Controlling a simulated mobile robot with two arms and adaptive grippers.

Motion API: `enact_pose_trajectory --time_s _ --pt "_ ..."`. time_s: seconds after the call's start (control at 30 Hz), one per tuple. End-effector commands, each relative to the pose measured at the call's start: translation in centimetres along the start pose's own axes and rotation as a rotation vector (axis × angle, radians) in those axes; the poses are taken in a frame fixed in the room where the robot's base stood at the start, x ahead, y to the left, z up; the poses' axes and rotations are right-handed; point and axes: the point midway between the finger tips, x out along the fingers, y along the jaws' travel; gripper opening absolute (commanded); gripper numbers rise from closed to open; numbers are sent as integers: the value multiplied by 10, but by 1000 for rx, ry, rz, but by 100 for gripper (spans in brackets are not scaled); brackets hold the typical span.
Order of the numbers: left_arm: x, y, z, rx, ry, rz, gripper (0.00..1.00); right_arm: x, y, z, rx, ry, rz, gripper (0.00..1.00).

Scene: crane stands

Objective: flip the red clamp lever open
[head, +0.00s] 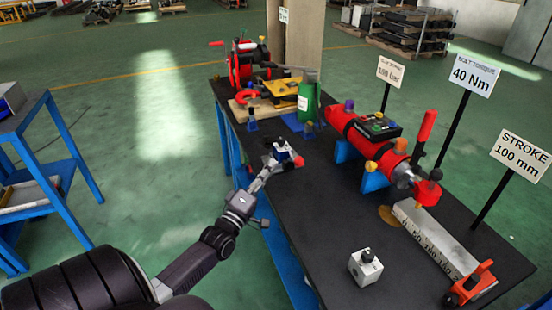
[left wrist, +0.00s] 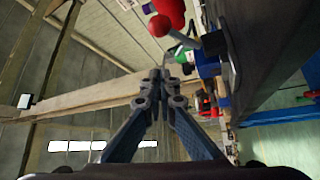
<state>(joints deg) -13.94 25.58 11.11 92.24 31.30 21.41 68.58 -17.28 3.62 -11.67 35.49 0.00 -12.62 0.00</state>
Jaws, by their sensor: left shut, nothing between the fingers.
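A small blue and pale clamp block (head: 281,151) stands near the left edge of the black table. Its red-knobbed lever (head: 299,161) points toward the right front. In the left wrist view a red ball knob (left wrist: 160,26) sits on a grey rod that runs to the clamp, above and to the right of my fingertips. My left gripper (head: 263,179) is shut and empty, close to the clamp on its near side. I cannot tell whether it touches. In the left wrist view the fingers (left wrist: 157,78) meet at their tips. My right gripper is not in view.
The black table (head: 318,222) also bears a red cylinder (head: 365,135) with an upright red handle, a green bottle (head: 308,98), a metal block (head: 366,266) and a long grey bar (head: 435,238). Signs stand on the right.

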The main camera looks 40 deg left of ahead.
Motion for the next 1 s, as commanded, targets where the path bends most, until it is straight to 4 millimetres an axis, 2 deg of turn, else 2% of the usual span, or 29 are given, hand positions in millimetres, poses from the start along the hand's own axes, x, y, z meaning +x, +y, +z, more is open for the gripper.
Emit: enact_pose_trajectory --time_s 0.1,0.23,0.57,0.83,1.0 --pt "-19 -6 0 1 0 -2 0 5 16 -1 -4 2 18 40" --pt "-30 -7 -1 1 1 -1 0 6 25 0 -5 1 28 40" --pt "-34 -7 -2 0 2 1 0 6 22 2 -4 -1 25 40" --pt "-33 -7 -2 0 1 0 0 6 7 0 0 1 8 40" --pt "-34 -7 -2 0 1 0 0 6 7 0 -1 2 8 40"
